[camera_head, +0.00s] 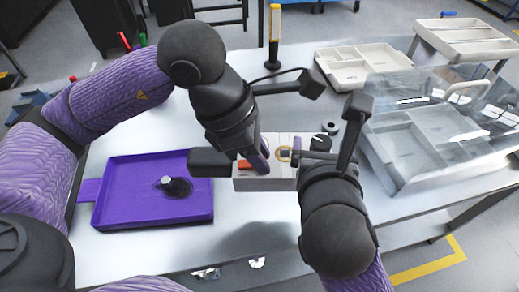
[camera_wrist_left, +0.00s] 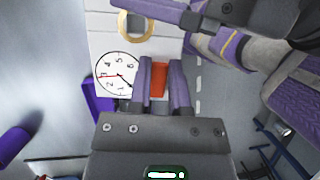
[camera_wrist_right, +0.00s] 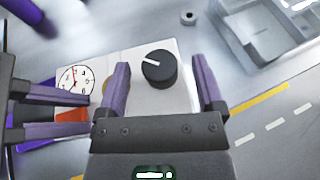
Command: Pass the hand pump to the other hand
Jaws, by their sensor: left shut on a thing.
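My left gripper (camera_head: 258,158) is shut on a small red piece, taken to be the hand pump (camera_wrist_left: 158,80). The red piece sits between the purple fingers in the left wrist view; its far side is hidden. It also shows red in the head view (camera_head: 244,164) and in the right wrist view (camera_wrist_right: 72,115). Behind it is a pale box (camera_head: 265,183) with a round dial, a gold ring and a black knob. My right gripper (camera_wrist_right: 163,75) is open, facing the knob end of the box, with no held thing visible between its fingers.
A purple tray (camera_head: 130,215) with a dark round part (camera_head: 175,187) lies on the left. A yellow and black upright (camera_head: 275,25) stands at the back. Pale divided trays (camera_head: 350,75) and a clear-lidded case (camera_head: 440,150) fill the right. The front middle of the table is fairly clear.

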